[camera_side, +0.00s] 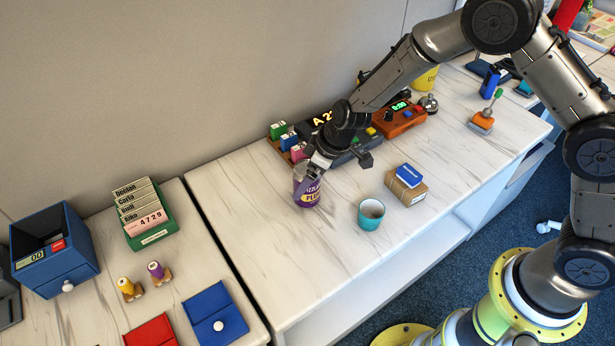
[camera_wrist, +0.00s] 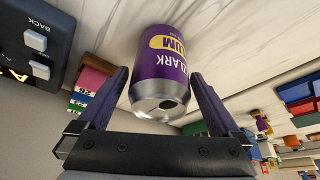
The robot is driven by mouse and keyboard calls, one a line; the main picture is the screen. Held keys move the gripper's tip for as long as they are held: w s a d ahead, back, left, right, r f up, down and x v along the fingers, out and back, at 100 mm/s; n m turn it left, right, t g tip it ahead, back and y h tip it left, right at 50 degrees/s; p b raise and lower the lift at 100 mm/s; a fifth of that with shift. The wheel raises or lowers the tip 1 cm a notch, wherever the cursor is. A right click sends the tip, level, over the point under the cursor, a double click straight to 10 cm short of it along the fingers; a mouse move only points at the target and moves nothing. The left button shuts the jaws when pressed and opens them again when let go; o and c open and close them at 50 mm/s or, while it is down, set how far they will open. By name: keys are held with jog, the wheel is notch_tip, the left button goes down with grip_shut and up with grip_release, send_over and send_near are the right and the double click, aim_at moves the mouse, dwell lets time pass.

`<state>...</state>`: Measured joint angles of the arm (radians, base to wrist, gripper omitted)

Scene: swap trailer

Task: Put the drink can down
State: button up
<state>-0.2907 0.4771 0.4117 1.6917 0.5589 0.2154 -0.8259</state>
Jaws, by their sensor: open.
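The drink can (camera_side: 307,188) is purple with a yellow label patch and a silver top, and it stands upright on the white marbled counter. In the wrist view the can (camera_wrist: 162,75) lies between the two fingers of my gripper (camera_wrist: 160,98), with its top towards the palm. The fingers are open, and a gap shows beside the can on each side. In the side view my gripper (camera_side: 316,165) is at the top of the can and partly covers it.
A teal cup (camera_side: 371,214) stands to the right of the can, near the counter's front edge. A cardboard box (camera_side: 406,187) with a blue item on it lies farther right. Behind are a dark button panel and an orange clock device (camera_side: 400,119). The counter left of the can is clear.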

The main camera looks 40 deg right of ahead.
jog(key=v, duration=1.2)
jog(key=shift+r, duration=0.15)
jog(key=s+d+r+m+t+h, duration=0.1)
jog(key=s+d+r+m, duration=0.1)
jog(key=s+d+r, duration=0.45)
jog(key=s+d+r+m, duration=0.2)
jog(key=s+d+r, duration=0.2)
jog(key=s+r, duration=0.5)
jog(key=s+d+f+m+h, duration=0.1)
jog(key=s+d+f+m, duration=0.1)
jog(key=s, duration=1)
jog(key=shift+d+m+t+h, duration=0.3)
jog(key=shift+d+m+t, duration=0.1)
jog(key=shift+d, duration=0.45)
